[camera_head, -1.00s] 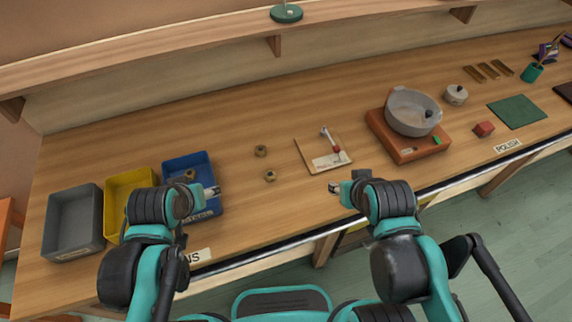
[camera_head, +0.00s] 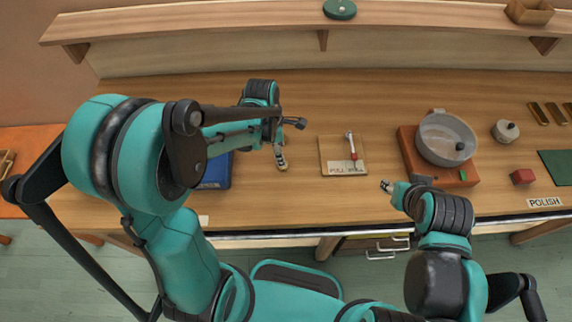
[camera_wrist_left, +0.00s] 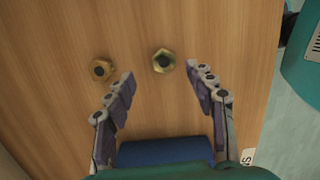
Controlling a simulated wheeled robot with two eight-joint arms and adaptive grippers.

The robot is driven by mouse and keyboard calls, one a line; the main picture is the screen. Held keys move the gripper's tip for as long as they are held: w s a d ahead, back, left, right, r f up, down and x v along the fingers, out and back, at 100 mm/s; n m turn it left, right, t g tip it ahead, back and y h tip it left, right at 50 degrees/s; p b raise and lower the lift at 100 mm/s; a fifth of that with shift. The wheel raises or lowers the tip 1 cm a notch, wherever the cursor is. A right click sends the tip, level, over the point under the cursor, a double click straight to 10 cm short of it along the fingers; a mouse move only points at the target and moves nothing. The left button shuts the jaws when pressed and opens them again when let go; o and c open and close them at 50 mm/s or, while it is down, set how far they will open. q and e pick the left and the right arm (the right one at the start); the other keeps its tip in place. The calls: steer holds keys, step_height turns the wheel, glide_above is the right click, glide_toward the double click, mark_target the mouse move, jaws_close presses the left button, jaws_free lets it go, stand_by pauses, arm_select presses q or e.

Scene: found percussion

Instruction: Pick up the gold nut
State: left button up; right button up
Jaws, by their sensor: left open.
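In the left wrist view two hex nuts lie flat on the wooden bench. A shiny yellow-gold nut (camera_wrist_left: 163,61) lies ahead of the space between my fingertips. A duller, browner nut (camera_wrist_left: 102,69) lies to its left, just beyond the left finger. My left gripper (camera_wrist_left: 162,82) is open and empty, pointing down above the bench, apart from both nuts.
A blue bin (camera_head: 216,172) shows partly behind my left arm, and its edge shows in the wrist view (camera_wrist_left: 165,152). A board with a red-handled tool (camera_head: 345,168) lies right of my left gripper. A bowl on an orange base (camera_head: 466,176) stands farther right.

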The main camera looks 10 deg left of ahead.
arm_select(q)
steer(key=f, duration=0.1)
steer(key=f+b, duration=0.1)
steer(key=f, duration=0.1)
steer(key=f+b, duration=0.1)
steer(key=f, duration=0.1)
steer(key=shift+s+d, duration=0.2)
steer(key=shift+d, duration=0.1)
steer(key=shift+f, duration=0.5)
jaws_close()
